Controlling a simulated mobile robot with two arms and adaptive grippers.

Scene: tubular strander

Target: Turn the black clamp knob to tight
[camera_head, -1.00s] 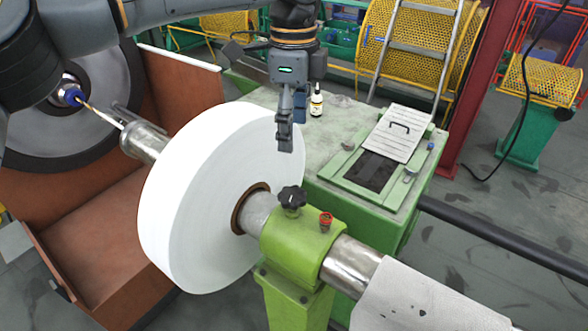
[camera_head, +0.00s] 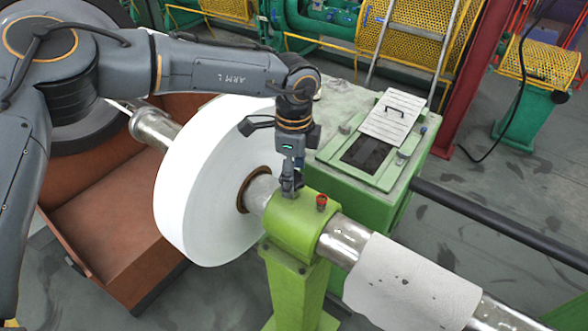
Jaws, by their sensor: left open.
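My left gripper (camera_head: 290,188) points down over the top of the green clamp block (camera_head: 296,227), its fingertips where the black clamp knob sits. The fingers and hand cover the knob, so its black lobes cannot be told apart from the fingertips. The gripper is open; whether it touches the knob I cannot tell. A small red knob (camera_head: 321,201) stands on the block just to the right of the gripper. The block sits around a steel shaft (camera_head: 343,239). My right gripper is not in view.
A large white reel (camera_head: 197,197) on the shaft stands close to the left of the gripper. A green cabinet (camera_head: 342,189) with an open hatch is behind the block. A white sheet (camera_head: 408,283) wraps the shaft at right. A brown cradle (camera_head: 105,212) lies below left.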

